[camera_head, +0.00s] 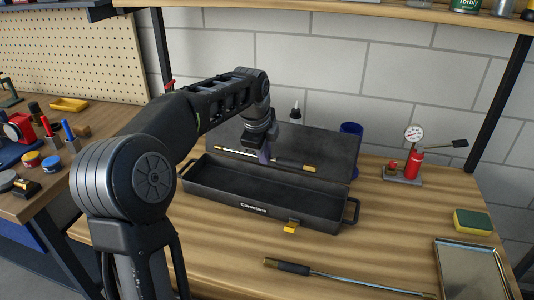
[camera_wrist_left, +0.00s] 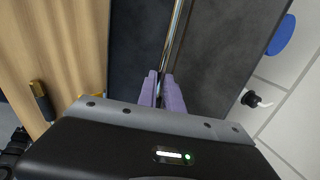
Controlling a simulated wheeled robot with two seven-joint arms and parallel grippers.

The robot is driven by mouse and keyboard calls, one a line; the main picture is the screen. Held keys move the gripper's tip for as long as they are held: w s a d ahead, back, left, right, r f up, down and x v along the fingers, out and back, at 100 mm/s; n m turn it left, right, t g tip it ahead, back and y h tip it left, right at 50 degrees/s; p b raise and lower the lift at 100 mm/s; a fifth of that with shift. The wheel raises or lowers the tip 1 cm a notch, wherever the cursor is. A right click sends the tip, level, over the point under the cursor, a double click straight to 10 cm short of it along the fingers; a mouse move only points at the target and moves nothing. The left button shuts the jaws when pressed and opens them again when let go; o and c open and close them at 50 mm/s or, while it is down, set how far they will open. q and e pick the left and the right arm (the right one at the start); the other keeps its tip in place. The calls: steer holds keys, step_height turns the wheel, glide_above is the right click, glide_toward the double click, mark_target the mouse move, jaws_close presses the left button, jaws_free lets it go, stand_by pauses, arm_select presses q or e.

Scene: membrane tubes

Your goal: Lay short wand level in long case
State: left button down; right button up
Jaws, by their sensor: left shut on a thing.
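The long case (camera_head: 225,200) is a dark, open box on the table with its lid raised at the back; the part of its floor I can see is bare. My left gripper (camera_head: 264,156) reaches down near the lid and is shut on the short wand (camera_head: 290,164), a thin shiny rod with a brass-coloured right end. The wand runs roughly along the case, in front of the lid, and looks nearly level. In the left wrist view the purple fingers (camera_wrist_left: 162,92) close around the rod (camera_wrist_left: 176,38). My right gripper is out of view.
A longer wand (camera_head: 345,278) with a dark grip lies on the table in front. A metal tray (camera_head: 439,270), a sponge (camera_head: 473,221) and a red pump with a gauge (camera_head: 412,165) stand to the right. A blue cup (camera_head: 352,130) is behind the lid.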

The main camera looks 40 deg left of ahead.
arm_select(q)
steer(key=shift+f, duration=0.1)
steer(key=b, duration=0.8)
glide_above(267, 195)
steer(key=s, duration=0.1)
steer(key=f, duration=1)
steer(key=shift+s+d, duration=0.15)
steer(key=shift+s, duration=0.05)
steer(key=shift+f+b, duration=0.75)
steer(key=shift+f, duration=0.3)
steer(key=c, duration=1.4)
jaws_free()
steer(key=v, duration=0.7)
steer(key=shift+s+r+p, duration=0.2)
steer(key=shift+r+p, duration=0.15)
steer(key=shift+p, duration=0.1)
